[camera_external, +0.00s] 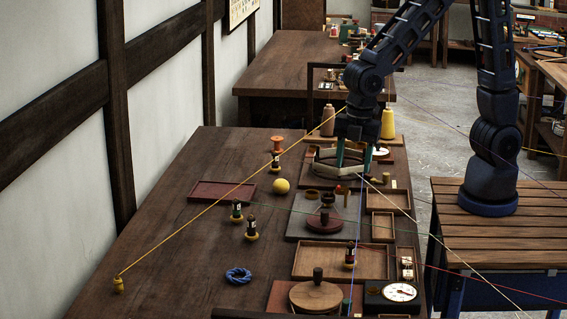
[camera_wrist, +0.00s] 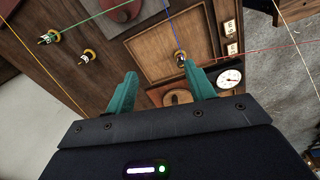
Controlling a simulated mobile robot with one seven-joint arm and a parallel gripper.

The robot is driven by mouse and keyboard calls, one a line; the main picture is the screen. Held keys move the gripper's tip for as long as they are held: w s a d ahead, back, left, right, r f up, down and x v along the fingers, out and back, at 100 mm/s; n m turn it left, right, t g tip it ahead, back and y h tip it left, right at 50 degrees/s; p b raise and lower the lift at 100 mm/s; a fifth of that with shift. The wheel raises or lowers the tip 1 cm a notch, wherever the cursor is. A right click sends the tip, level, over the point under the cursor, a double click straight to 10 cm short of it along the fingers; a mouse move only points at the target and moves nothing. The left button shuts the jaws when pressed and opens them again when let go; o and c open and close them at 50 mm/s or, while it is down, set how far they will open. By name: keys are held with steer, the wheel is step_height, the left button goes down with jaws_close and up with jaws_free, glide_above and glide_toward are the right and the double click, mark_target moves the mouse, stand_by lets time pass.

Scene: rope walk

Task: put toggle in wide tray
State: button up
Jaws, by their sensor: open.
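The widest tray in view is a brown, wood-rimmed tray (camera_external: 318,262) at the front right of the bench; it also shows in the wrist view (camera_wrist: 150,48). Similar pieces stand on the bare bench (camera_external: 236,211) (camera_external: 251,232) and farther back (camera_external: 276,161). I cannot tell which thing is the toggle. My gripper (camera_external: 352,168) is open, fingers apart and empty, above the bench's back right part; its teal fingertips show in the wrist view (camera_wrist: 162,88).
A red tray (camera_external: 222,191), yellow ball (camera_external: 281,185) and blue rope coil (camera_external: 238,275) lie to the left. A round wooden lid (camera_external: 315,296) and white dial (camera_external: 400,292) are in front. Several taut coloured lines cross the workspace. The bench's left front is mostly clear.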

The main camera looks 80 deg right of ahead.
steer(key=s+d+r+m+t, duration=0.1)
steer(key=s+d+r+m, duration=0.3)
steer(key=d+r, duration=0.3)
steer(key=s+d+r+m+t, duration=0.1)
steer(key=s+d+r+m, duration=0.3)
steer(key=d, duration=0.5)
steer(key=s+d+r+m, duration=0.2)
steer(key=s+d+m, duration=0.1)
steer(key=s+d, duration=0.1)
steer(key=s+d+r+m+t, duration=0.1)
steer(key=s+d+r+m, duration=0.1)
steer(key=s+d+m, duration=0.2)
steer(key=s+d, duration=0.1)
steer(key=s, duration=0.2)
steer(key=shift+r+t, duration=0.3)
